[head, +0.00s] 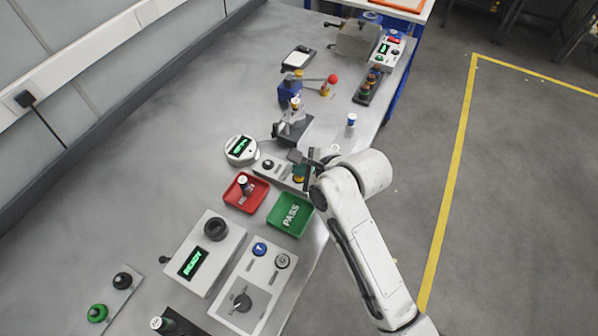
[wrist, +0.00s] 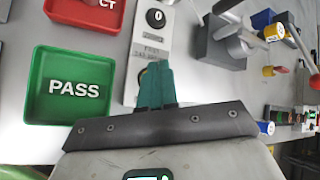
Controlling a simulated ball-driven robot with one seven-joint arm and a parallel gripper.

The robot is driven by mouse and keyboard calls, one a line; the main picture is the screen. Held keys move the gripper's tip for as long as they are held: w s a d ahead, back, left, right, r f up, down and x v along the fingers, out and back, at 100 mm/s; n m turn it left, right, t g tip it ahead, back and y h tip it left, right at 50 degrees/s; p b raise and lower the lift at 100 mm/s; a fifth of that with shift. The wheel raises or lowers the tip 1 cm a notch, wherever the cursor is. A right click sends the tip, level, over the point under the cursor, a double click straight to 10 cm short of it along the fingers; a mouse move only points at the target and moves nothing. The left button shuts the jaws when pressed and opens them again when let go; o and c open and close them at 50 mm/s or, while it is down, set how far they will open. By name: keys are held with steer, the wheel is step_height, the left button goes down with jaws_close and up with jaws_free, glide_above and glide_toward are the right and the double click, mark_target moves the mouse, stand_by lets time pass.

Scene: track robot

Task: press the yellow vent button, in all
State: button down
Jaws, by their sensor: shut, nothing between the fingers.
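A grey panel (head: 268,168) with a black knob and printed pressure text lies on the bench; it also shows in the wrist view (wrist: 146,48). A small patch of yellow (head: 299,180), probably the vent button, shows at the panel's right end beside my fingertips.
A green PASS tray (head: 275,224) is empty; a red tray (head: 259,203) holds a dark cylinder. A round gauge (head: 238,161) with a green display stands left of the panel. A grey clamp fixture (head: 293,131) stands beyond it. A blue-and-white cylinder (head: 351,120) stands near the bench edge.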

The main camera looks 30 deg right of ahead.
mark_target(301, 180)
stand_by(0.3)
step_height(301, 180, up, 5)
steer(key=p, duration=0.6)
steer(key=shift+r, duration=0.1)
stand_by(0.8)
steer(key=s+d+f+n+g+h, duration=0.1)
steer(key=s+d+f+n+g, duration=0.1)
steer(key=s+n, duration=0.5)
steer(key=s+d+f+n+g+h+b, duration=0.1)
steer(key=s+d+f+n+g, duration=0.2)
steer(key=s+n, duration=0.5)
steer(key=s+d+f+n+g+h+b, duration=0.1)
steer(key=s+d+f+n+g, duration=0.1)
steer(key=s+n, duration=0.5)
steer(key=s, duration=0.6)
steer(key=shift+s+d+f+n+g, duration=0.3)
steer(key=shift+s+d+g, duration=0.05)
steer(key=shift+d+g, duration=0.05)
